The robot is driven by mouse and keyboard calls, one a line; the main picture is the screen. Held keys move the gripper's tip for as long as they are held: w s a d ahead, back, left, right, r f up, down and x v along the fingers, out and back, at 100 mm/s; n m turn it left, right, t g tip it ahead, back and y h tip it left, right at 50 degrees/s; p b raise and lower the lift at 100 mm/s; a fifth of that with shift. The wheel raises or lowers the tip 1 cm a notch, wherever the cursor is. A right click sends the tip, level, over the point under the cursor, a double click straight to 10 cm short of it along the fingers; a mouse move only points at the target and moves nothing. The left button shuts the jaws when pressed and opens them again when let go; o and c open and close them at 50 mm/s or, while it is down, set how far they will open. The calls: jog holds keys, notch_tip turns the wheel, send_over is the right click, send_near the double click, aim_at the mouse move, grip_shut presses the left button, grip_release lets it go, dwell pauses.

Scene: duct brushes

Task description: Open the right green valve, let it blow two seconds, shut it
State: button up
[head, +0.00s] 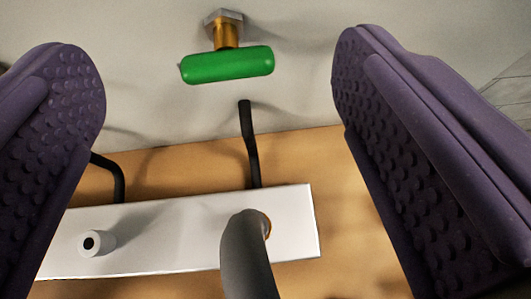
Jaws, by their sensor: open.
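One green valve handle (228,65) shows at the top middle of the head view. It is a rounded bar lying nearly level across a brass stem with a grey hex nut on the pale wall. My gripper (222,105) is open, its two purple studded fingers wide apart at the left and right of the view. The handle lies between the fingers in the picture, nearer the top edge, and no finger appears to touch it. Nothing is held. A second green valve is not in view.
Below the valve, a white bar (170,235) carries a short white peg (97,243) and a thick grey curved tube (246,255). Two thin black bent rods (250,145) rise behind it. A tan surface (340,190) lies underneath.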

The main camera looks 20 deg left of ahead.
aim_at(225, 58)
jog(key=s, duration=0.1)
jog(key=f, duration=0.1)
jog(key=s, duration=0.1)
jog(key=shift+s+d+f+n+t, duration=0.25)
jog(key=shift+s+f+n+t, duration=0.05)
jog(key=shift+n, duration=0.1)
jog(key=shift+s, duration=0.25)
jog(key=b+x, duration=0.1)
jog(key=x, duration=0.6)
jog(key=shift+w+a+f, duration=0.1)
jog(key=shift+w+f, duration=0.15)
jog(key=shift+w, duration=0.05)
jog(key=c, duration=1.1)
jog(key=shift+o, duration=0.2)
jog(key=shift+r, duration=0.1)
